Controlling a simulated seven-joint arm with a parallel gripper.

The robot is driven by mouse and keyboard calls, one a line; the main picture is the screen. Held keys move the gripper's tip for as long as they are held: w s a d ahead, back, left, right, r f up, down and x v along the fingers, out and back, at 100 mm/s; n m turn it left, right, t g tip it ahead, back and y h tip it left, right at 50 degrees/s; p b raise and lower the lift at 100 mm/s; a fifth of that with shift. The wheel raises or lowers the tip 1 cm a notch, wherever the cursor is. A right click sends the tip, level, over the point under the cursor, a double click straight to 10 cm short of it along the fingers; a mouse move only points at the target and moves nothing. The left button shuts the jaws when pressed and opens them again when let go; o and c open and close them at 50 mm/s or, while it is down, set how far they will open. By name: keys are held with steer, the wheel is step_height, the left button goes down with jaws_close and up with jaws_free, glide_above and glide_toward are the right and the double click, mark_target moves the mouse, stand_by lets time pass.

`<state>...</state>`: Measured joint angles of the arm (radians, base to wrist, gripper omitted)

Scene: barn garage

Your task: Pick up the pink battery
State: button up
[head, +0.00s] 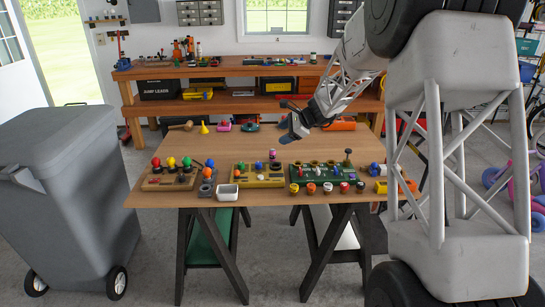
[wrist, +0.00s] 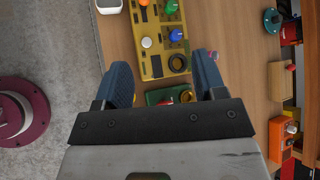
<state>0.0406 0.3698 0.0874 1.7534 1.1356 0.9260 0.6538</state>
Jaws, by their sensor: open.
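The pink battery (head: 272,155) looks like a small upright pink cylinder at the back right of the yellow board (head: 258,180) in the head view. My gripper (head: 288,131) hangs above and slightly right of it in the head view, apart from it. In the wrist view my gripper's two blue fingers (wrist: 166,80) are spread wide with nothing held between them. The yellow board (wrist: 151,65) shows beyond and between the fingers, with part of a green board below.
The yellow board carries blue, orange and white pieces. A green board (head: 321,175) with several coloured cups in front stands to its right, and a board with coloured balls (head: 170,180) to its left. A white tub (head: 227,193) sits in front. Bare wood (head: 150,145) lies behind.

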steer(key=w+f+m+t+y, duration=0.1)
steer(key=w+f+m, duration=0.3)
steer(key=w+f, duration=0.65)
steer(key=m+t, duration=0.2)
steer(key=m, duration=0.2)
glide_toward(274, 150)
steer(key=shift+y, duration=0.4)
steer(key=x, duration=0.4)
steer(key=shift+w+a+f, duration=0.25)
steer(key=shift+f, duration=0.05)
steer(key=shift+a, duration=0.1)
steer(key=shift+x, duration=1.15)
steer(key=shift+w+a+f, duration=0.1)
steer(key=shift+w, duration=0.05)
steer(key=shift+x, duration=2.45)
steer(key=shift+f, duration=0.1)
